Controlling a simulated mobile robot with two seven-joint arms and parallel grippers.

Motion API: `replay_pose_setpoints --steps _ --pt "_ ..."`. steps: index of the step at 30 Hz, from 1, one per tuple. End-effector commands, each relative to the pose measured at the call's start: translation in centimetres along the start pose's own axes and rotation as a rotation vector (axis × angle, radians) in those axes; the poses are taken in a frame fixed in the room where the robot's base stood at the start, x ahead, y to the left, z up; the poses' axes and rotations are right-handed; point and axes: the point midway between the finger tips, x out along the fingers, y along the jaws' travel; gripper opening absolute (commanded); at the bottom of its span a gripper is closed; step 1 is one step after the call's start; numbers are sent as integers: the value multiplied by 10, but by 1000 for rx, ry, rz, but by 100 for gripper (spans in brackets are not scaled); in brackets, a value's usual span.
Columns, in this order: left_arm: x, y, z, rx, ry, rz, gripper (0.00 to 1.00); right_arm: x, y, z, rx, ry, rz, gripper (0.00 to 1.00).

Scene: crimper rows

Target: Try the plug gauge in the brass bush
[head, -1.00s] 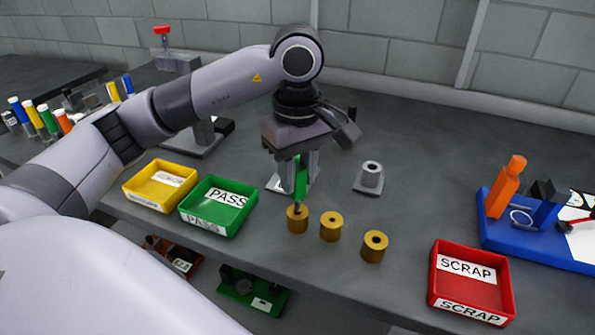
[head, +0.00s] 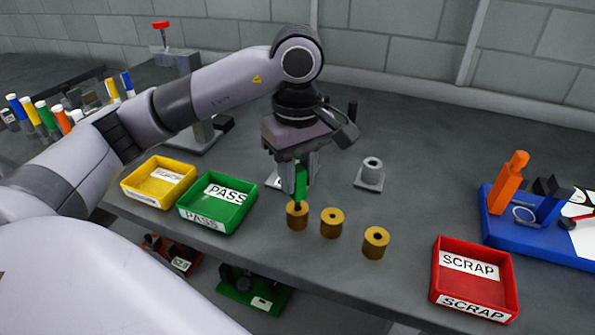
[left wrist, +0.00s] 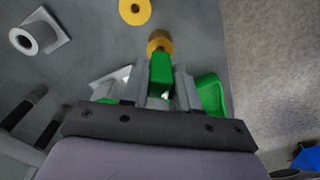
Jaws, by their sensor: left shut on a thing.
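My left gripper (head: 300,180) is shut on the green handle of the plug gauge (head: 301,181) and holds it upright. The gauge's dark lower end meets the top of the leftmost brass bush (head: 297,217); how deep it sits in the bore I cannot tell. In the left wrist view the green handle (left wrist: 161,75) is between the fingers, and the brass bush (left wrist: 159,40) is partly hidden beyond it. Two more brass bushes stand to the right, a middle one (head: 332,224) and a right one (head: 376,243), bores up. My right gripper is not in view.
A green PASS tray (head: 240,217) and a yellow tray (head: 135,195) stand left of the bushes. A red SCRAP tray (head: 508,272) is at the right, near a blue board (head: 487,225). A grey ring on a base (head: 371,183) stands behind the bushes.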

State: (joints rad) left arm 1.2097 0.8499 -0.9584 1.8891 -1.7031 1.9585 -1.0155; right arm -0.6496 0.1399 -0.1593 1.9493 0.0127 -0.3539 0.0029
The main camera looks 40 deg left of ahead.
Motion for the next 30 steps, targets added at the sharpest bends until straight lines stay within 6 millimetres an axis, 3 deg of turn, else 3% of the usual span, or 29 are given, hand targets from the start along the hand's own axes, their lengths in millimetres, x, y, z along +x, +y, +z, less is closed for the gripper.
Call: replay_pose_setpoints --steps 30 --pt "13 0 0 0 0 0 0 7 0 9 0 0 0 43"
